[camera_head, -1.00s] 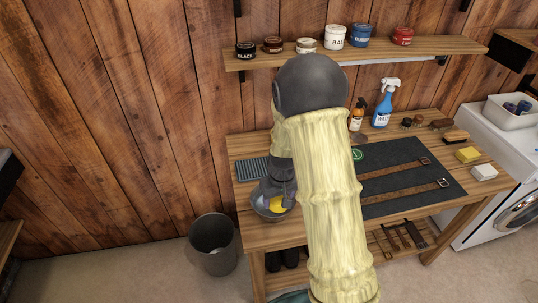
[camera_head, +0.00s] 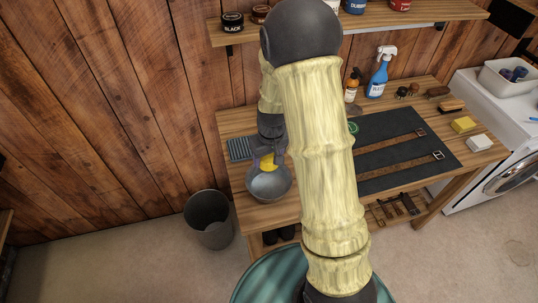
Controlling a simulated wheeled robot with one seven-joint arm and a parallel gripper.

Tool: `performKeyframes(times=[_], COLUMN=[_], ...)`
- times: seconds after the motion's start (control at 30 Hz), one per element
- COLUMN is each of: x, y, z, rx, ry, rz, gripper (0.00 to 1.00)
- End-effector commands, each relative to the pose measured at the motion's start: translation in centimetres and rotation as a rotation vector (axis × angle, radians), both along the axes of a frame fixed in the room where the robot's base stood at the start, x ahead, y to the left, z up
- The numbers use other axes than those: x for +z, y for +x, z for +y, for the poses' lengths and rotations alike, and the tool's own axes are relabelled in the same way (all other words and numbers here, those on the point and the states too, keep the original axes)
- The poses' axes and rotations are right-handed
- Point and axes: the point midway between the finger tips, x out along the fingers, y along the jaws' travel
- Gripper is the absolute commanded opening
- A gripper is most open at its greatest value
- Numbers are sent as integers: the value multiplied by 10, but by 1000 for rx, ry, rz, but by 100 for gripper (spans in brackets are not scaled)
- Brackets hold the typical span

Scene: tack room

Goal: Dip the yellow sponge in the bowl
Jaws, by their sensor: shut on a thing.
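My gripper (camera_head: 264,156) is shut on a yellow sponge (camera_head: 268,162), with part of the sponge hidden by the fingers. The sponge shows at the far side of the grey bowl (camera_head: 269,188), over or just above its far rim; the exact height is hard to tell. The bowl stands upright near the front left edge of the wooden workbench (camera_head: 234,124). My arm hides the middle of the bench.
A grey ribbed tray or mat (camera_head: 240,149) lies left of the bowl. A dark mat with straps (camera_head: 382,182), a yellow block (camera_head: 463,125) and a white block (camera_head: 480,143) lie to the right. A spray bottle (camera_head: 378,80) stands behind. A bin (camera_head: 209,218) is on the floor.

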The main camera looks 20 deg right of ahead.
Motion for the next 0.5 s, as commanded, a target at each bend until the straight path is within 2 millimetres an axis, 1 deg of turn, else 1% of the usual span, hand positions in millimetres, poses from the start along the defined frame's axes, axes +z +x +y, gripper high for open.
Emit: performKeyframes(times=[0.5], x=[-40], y=[0], z=[-2], rx=[-4], ry=[-1], rz=[1], gripper=[39])
